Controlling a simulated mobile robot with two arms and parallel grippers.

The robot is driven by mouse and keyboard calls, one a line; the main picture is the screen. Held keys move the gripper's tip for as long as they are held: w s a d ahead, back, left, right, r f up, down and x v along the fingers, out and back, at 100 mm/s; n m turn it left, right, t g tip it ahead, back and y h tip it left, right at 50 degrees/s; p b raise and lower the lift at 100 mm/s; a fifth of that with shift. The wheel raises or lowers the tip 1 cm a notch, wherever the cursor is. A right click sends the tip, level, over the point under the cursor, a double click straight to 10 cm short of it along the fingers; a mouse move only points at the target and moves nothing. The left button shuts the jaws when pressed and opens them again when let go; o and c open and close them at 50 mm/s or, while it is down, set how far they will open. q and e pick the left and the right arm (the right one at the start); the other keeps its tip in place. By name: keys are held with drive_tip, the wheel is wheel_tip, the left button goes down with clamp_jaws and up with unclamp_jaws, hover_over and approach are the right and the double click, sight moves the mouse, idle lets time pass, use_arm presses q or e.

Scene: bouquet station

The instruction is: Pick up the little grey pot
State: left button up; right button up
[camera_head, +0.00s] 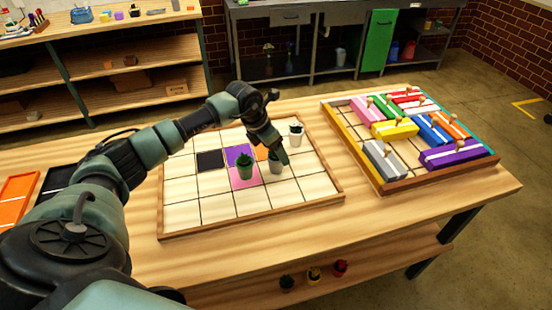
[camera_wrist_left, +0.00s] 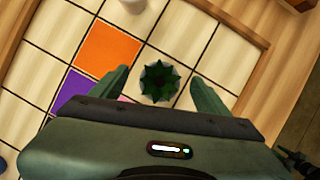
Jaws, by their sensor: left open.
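The little grey pot (camera_head: 275,168) with a dark green spiky plant stands upright on a pale square of the gridded tray (camera_head: 336,196). My left gripper (camera_head: 279,153) points down at it and partly hides it in the head view. In the left wrist view the plant (camera_wrist_left: 160,83) shows from above between the two spread fingers of my left gripper (camera_wrist_left: 158,76), with a gap on each side.
A white pot (camera_head: 296,134) stands behind to the right. Purple, orange and black tiles lie nearby. A puzzle tray (camera_head: 394,187) with coloured blocks stands at the right.

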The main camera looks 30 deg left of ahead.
use_arm(q)
drive_tip(key=shift+w+d+f, duration=0.1)
drive_tip(key=shift+w+f, duration=0.1)
drive_tip(key=shift+f, duration=0.45)
clamp_jaws()
drive_tip(key=shift+r, duration=0.1)
